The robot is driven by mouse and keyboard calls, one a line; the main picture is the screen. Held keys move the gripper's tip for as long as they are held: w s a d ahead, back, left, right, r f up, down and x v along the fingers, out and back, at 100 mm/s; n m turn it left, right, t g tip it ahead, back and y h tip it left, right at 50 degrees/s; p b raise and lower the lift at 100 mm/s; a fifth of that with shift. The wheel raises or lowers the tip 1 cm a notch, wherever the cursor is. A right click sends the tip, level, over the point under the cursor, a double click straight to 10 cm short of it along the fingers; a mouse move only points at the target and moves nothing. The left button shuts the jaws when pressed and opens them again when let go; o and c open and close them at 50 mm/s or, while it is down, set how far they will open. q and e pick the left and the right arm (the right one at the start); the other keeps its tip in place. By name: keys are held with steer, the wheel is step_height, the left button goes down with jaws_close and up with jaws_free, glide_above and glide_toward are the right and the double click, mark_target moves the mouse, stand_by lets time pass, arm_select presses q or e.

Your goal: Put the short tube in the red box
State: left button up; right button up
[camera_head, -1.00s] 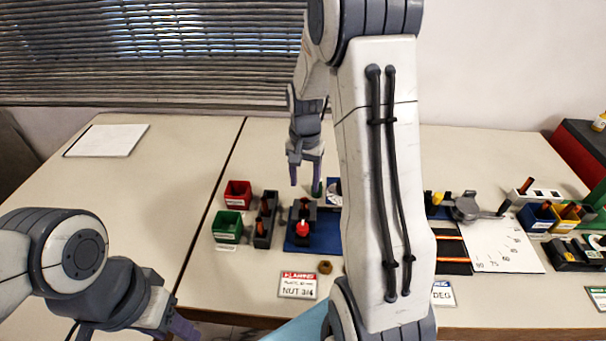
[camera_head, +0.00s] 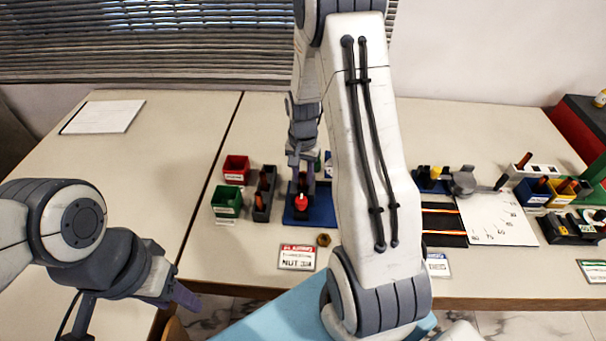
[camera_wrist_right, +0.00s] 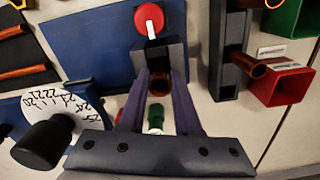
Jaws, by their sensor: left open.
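The red box (camera_head: 236,167) stands at the left of the tabletop; it also shows at the right of the right wrist view (camera_wrist_right: 283,88). My right gripper (camera_head: 301,183) is over the dark block with a red knob (camera_head: 301,203). In the right wrist view its fingers (camera_wrist_right: 160,78) are apart, one on each side of a copper tube (camera_wrist_right: 158,84) at that block. I cannot tell whether they touch it. Other copper tubes (camera_wrist_right: 247,65) stand in a black rack (camera_head: 262,207) beside the red box. Which is shortest is unclear. My left gripper (camera_head: 186,297) is open and empty at the front left.
A green box (camera_head: 227,200) stands in front of the red box. A blue mat (camera_head: 322,212) lies under the knob block. A nut (camera_head: 323,240) and a label card (camera_head: 297,257) lie at the front. My right arm hides the table's middle. The left table is mostly clear.

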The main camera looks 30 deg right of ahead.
steer(key=shift+s+a, duration=0.1)
steer(key=shift+s, duration=0.05)
jaws_close()
steer(key=o, duration=1)
jaws_free()
steer(key=shift+r, duration=0.1)
step_height(320, 180, up, 10)
steer(key=shift+r, duration=0.15)
